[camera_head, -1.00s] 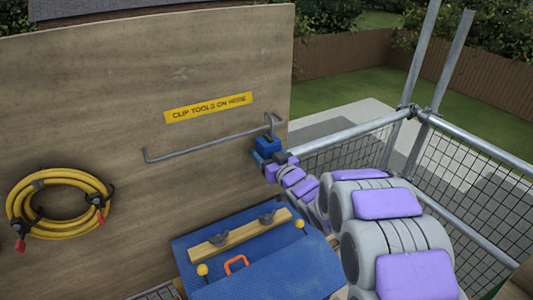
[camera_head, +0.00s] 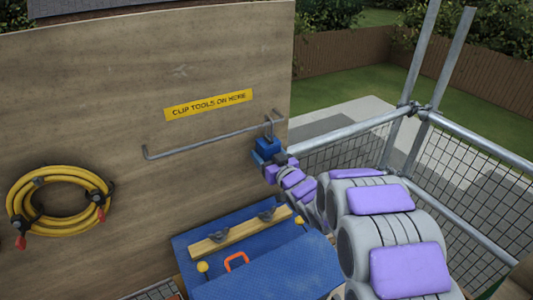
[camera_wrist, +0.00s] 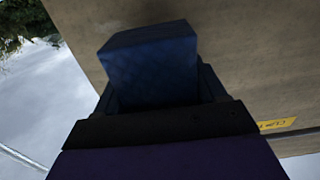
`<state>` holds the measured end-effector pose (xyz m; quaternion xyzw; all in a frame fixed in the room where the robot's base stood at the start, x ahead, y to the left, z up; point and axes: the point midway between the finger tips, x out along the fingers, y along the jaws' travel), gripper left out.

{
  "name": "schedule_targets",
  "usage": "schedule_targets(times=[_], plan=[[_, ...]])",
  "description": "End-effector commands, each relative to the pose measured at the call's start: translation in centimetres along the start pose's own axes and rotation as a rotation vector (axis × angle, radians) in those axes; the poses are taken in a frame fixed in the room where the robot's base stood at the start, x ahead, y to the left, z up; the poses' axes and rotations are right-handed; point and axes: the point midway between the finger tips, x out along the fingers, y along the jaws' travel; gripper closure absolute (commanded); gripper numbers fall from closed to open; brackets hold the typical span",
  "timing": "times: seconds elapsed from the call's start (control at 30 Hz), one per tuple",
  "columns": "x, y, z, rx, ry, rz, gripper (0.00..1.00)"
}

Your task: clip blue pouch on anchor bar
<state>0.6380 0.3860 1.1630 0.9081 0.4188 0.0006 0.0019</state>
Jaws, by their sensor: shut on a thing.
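The anchor bar (camera_head: 205,141) is a thin grey metal rod fixed along the wooden board, with bent ends. The blue pouch (camera_head: 267,146) is at the bar's right end. A thin grey clip (camera_head: 271,127) rises from it and overlaps the bar there; I cannot tell whether it is hooked on. My gripper (camera_head: 265,156) is shut on the pouch from below. In the wrist view the pouch (camera_wrist: 150,62) sits between the dark jaws (camera_wrist: 160,100), close to the board, and its clip is hidden.
A coiled yellow hose (camera_head: 58,207) hangs at left. A blue surface (camera_head: 270,268) below holds a wooden strip (camera_head: 238,232) and an orange handle (camera_head: 236,261). Scaffold rails and mesh (camera_head: 480,190) stand at right.

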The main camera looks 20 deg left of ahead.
Motion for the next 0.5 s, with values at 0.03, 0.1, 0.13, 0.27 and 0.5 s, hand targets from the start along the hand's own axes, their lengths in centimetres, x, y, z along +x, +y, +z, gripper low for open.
schedule_targets(times=[0.03,0.1,0.13,0.27,0.5], plan=[[-0.01,0.03,0.11,0.0,0.001,0.0,0.76],[-0.03,0.03,0.29,0.0,0.001,0.0,0.76],[-0.04,0.03,0.34,0.0,0.001,0.001,0.76],[-0.05,0.03,0.4,0.0,0.001,0.001,0.76],[-0.05,0.04,0.44,0.0,0.001,0.001,0.18]])
